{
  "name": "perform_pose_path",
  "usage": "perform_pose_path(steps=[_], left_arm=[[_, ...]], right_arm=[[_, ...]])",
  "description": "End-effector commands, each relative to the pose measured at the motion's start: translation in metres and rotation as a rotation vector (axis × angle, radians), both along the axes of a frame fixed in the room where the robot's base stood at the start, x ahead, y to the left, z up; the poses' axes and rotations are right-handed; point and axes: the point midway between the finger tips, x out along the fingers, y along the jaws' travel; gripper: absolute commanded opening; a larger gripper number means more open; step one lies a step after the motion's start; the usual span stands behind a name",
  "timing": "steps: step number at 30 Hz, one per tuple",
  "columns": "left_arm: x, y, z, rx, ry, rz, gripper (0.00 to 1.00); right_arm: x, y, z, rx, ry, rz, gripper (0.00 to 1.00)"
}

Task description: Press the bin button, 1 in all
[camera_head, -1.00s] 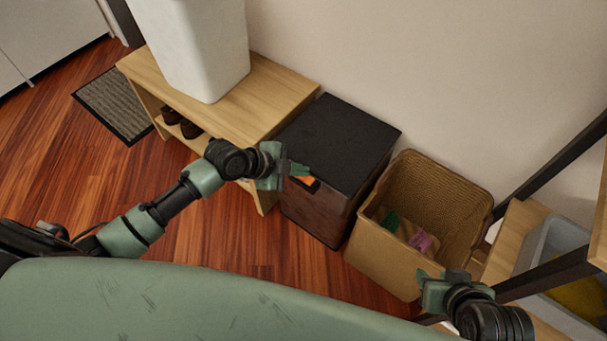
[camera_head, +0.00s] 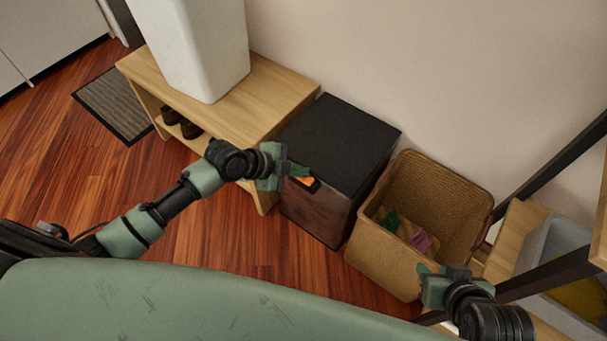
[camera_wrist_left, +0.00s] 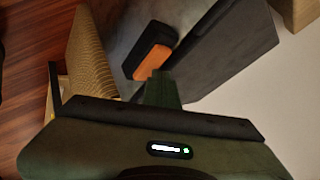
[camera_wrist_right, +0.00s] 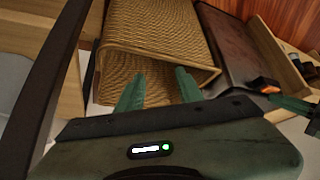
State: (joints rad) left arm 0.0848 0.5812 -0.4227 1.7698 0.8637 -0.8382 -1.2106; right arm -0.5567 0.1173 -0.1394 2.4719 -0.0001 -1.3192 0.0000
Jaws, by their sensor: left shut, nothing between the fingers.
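The bin (camera_head: 338,140) is a dark box with a black lid, standing between a wooden bench and a wicker basket. Its orange button (camera_head: 306,182) sits in a black mount on the front, near the top edge. The button also shows in the left wrist view (camera_wrist_left: 152,62) and in the right wrist view (camera_wrist_right: 264,84). My left gripper (camera_head: 306,174) is shut and empty, its tips right by the button; I cannot tell whether they touch it. My right gripper (camera_head: 424,272) is open and empty above the front rim of the basket.
The wicker basket (camera_head: 375,250) holds green and pink cloth. The wooden bench (camera_head: 285,88) carries a tall white container (camera_head: 205,50), with dark shoes (camera_head: 185,128) below. A grey tub (camera_head: 548,255) stands in the shelf at right. Floor is clear left of the bin.

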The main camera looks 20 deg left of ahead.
Motion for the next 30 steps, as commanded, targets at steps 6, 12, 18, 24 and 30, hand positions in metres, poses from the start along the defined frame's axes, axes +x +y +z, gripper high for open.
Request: perform_pose_path(steps=[6,12,18,24,30], left_arm=[[0.000,0.000,-0.002,0.001,0.001,0.000,0.00],[0.000,0.000,-0.002,0.001,0.001,0.000,0.00],[0.000,0.000,-0.003,0.001,0.002,-0.001,0.00],[0.000,0.000,-0.004,0.002,0.002,0.000,0.00],[-0.001,0.001,-0.005,0.002,0.002,0.000,0.00]], right_arm=[[0.003,0.001,0.001,0.003,-0.016,0.002,0.36],[0.005,0.002,0.002,0.004,-0.023,0.002,0.36],[0.007,0.002,0.003,0.006,-0.032,0.004,0.36],[0.010,0.003,0.004,0.009,-0.047,0.004,0.36],[0.011,0.003,0.005,0.011,-0.054,0.005,0.36]])
